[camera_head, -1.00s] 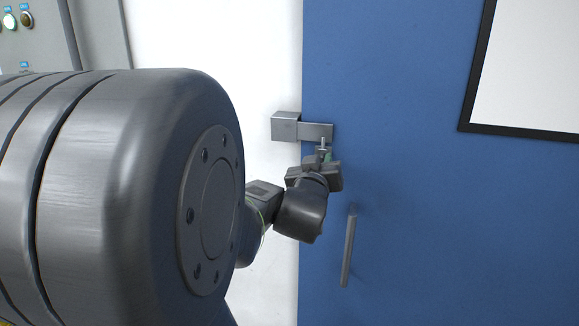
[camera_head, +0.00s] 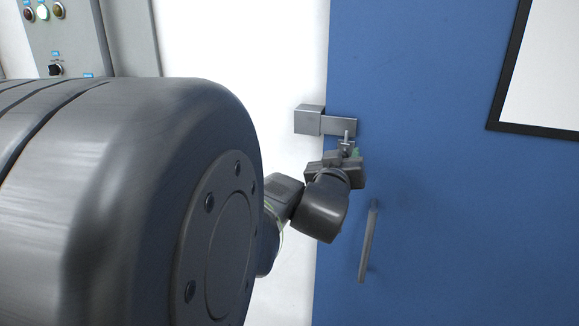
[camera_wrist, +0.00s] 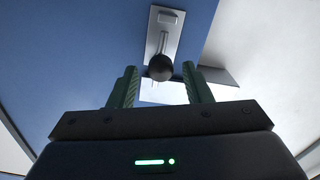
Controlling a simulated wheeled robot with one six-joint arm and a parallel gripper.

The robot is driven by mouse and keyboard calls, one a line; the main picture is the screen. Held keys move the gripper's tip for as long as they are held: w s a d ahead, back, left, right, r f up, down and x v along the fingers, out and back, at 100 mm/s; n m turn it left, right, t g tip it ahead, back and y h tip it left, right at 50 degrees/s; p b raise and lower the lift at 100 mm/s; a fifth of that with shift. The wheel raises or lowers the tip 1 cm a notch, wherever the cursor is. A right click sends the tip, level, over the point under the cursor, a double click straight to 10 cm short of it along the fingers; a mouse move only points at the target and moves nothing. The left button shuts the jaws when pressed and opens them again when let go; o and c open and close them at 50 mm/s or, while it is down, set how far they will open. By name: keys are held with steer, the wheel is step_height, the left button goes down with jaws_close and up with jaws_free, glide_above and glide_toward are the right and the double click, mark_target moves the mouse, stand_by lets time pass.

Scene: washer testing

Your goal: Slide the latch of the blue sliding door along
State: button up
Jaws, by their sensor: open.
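The blue sliding door (camera_head: 440,210) fills the right of the head view. Its latch is a flat grey metal bar (camera_head: 340,126) reaching left into a grey block (camera_head: 308,119) on the white wall beside the door edge. In the wrist view the latch plate (camera_wrist: 172,28) lies ahead, with a dark round knob (camera_wrist: 160,68). My gripper (camera_wrist: 161,80) is open, its green fingers on either side of the knob with gaps showing. In the head view my gripper (camera_head: 349,153) is just below the latch bar, partly hiding the knob's surroundings.
A grey vertical door handle (camera_head: 369,245) stands below and right of my gripper. A black-framed white panel (camera_head: 547,75) is at the upper right. A control box with lamps and a knob (camera_head: 68,45) is at the upper left.

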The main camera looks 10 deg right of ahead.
steer(key=p+v, duration=0.1)
steer(key=v, duration=1)
steer(key=shift+s+a+p, duration=0.3)
steer(key=shift+p, duration=0.05)
steer(key=shift+w, duration=0.1)
steer(key=b+x, duration=0.1)
steer(key=x, duration=1.2)
steer(key=shift+w+d, duration=0.25)
steer(key=shift+d, duration=0.05)
steer(key=shift+s, duration=0.1)
